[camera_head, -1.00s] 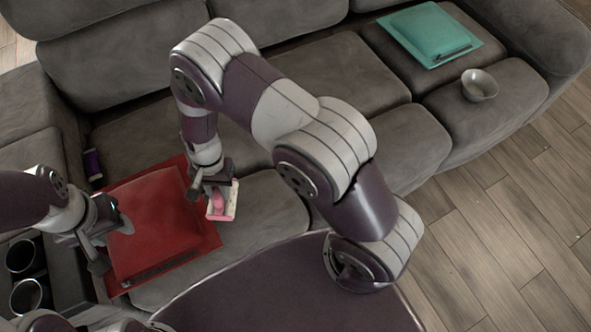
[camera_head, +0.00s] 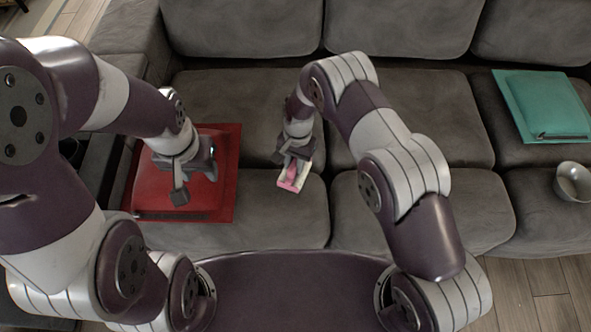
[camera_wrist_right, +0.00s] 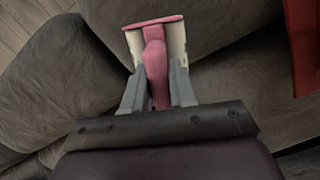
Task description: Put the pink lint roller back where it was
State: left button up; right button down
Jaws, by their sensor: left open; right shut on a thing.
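The pink lint roller (camera_head: 290,180), pink with whitish sides, is held by my right gripper (camera_head: 297,158) over the grey sofa seat, to the right of the red folder-like item. In the right wrist view the lint roller (camera_wrist_right: 154,45) sits between the two grey fingers of my right gripper (camera_wrist_right: 158,85), which are shut on its pink handle. Whether it touches the cushion is unclear. My left gripper (camera_head: 190,180) is open and empty above the red item.
The flat red item (camera_head: 215,205) lies on the sofa seat at left; its edge shows in the right wrist view. A teal one (camera_head: 545,105) lies on the right seat, with a grey bowl (camera_head: 574,181) near it. The sofa seat (camera_head: 425,110) between is bare.

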notch_tip(320, 180, down, 4)
jog(key=shift+r, duration=0.15)
jog(key=c, duration=0.9)
grip_release()
jog(key=shift+b, duration=0.3)
